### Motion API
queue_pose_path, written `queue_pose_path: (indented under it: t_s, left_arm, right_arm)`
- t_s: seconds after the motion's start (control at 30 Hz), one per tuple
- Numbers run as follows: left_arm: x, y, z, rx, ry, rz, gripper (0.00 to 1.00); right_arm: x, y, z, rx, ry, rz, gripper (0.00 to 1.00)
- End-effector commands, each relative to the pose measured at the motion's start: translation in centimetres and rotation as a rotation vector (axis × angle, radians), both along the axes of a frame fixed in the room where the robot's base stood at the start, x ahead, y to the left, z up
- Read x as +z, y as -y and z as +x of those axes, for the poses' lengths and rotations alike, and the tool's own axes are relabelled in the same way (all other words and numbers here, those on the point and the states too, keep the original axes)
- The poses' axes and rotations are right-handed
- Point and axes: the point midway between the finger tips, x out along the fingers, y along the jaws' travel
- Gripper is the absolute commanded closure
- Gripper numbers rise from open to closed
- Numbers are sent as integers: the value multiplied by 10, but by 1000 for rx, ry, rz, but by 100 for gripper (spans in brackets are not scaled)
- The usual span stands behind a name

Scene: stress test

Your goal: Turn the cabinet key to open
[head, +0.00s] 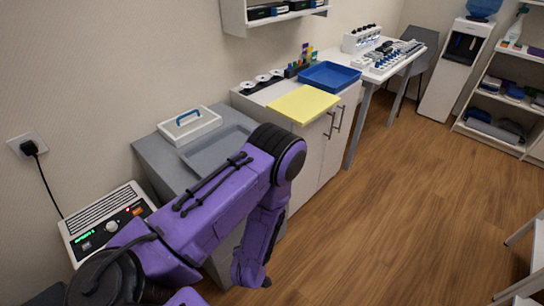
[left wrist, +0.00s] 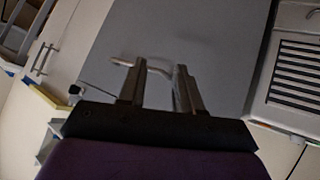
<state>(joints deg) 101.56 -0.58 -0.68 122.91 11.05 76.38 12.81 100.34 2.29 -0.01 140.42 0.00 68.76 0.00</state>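The grey cabinet (head: 153,153) stands against the wall in the head view, its front mostly hidden by my purple left arm. In the left wrist view its grey front (left wrist: 215,45) fills the middle, with a pale bent handle (left wrist: 150,66) on it. My left gripper (left wrist: 158,67) is open, its two dark fingers apart and pointing at this front. The handle shows beyond and between the fingertips; I cannot tell the distance or any contact. A small dark piece (left wrist: 75,90) shows at the cabinet's edge; I cannot tell whether it is the key. My right gripper is not in view.
A white device (head: 105,222) stands left of the cabinet. A white cabinet (head: 318,150) with bar handles stands to the right, carrying a yellow board (head: 303,104) and blue tray (head: 329,76). A lidded box (head: 189,125) sits on the grey top. Wooden floor (head: 400,210) is open at right.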

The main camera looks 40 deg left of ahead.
Motion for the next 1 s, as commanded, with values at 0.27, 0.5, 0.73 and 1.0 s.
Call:
queue_pose_path:
  t_s: [0.27, 0.5, 0.73, 1.0]
  left_arm:
    - [3, -33, 260, 702, 1522, -353, 66]
    - [57, 3, 305, 1082, 2451, -946, 66]
    - [77, 11, 308, -1194, -2667, 1141, 66]
    - [78, -47, 312, 1197, 2671, -1139, 66]
  right_arm:
    - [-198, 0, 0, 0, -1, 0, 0]
    - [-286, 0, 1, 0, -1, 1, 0]
    - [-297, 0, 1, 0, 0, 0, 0]
    - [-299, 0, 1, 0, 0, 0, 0]
